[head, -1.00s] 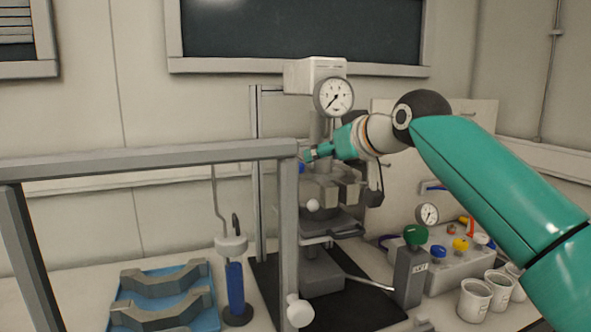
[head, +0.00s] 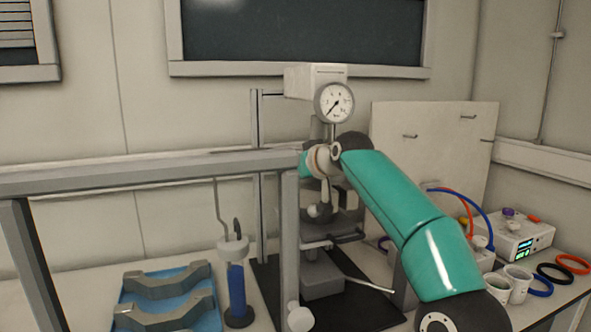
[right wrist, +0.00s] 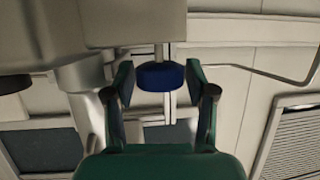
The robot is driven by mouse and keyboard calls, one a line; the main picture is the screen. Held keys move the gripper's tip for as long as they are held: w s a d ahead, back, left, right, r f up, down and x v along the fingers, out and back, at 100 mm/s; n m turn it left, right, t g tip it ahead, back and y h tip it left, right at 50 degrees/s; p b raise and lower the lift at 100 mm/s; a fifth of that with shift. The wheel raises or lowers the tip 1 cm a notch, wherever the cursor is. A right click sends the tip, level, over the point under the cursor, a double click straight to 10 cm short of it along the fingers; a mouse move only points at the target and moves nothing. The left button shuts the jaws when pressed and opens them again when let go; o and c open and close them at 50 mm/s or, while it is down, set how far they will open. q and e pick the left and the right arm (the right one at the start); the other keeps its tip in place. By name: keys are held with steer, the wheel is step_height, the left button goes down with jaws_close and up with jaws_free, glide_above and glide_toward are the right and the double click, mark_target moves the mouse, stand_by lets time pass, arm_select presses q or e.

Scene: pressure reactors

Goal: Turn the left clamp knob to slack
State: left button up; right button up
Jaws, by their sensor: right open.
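The clamp knob (right wrist: 161,77) is blue and round, on a thin light stem, in the upper middle of the right wrist view. My right gripper (right wrist: 160,68) is open, with one green finger on each side of the knob. The knob lies between the fingers, with a visible gap on both sides. In the head view, the knob is hidden behind my right arm and the grey frame post; only a bit of teal at the wrist end shows. The reactor (head: 322,258) stands behind that post. My left gripper is not in view.
The grey frame (head: 150,171) stands in front of the reactor. A pressure gauge (head: 334,103) sits above my wrist. A blue tray (head: 206,303) with grey clamp halves lies at left, near a blue cylinder (head: 236,290). White cups (head: 516,284) stand at right.

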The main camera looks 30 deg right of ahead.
steer(key=c, duration=0.9)
steer(key=shift+r+n+y+p, duration=0.15)
steer(key=shift+n+y+p, duration=0.5)
steer(key=shift+p, duration=0.25)
steer(key=n+y+p, duration=0.3)
steer(key=p, duration=0.1)
steer(key=shift+r+y, duration=0.1)
steer(key=shift+y, duration=0.25)
steer(key=shift+n+g+y+p, duration=0.4)
steer(key=shift+n+y+p, duration=0.4)
steer(key=shift+p, duration=0.2)
steer(key=shift+y+p, duration=0.3)
steer(key=shift+f+n, duration=0.2)
steer(key=shift+n, duration=0.05)
steer(key=o, duration=0.9)
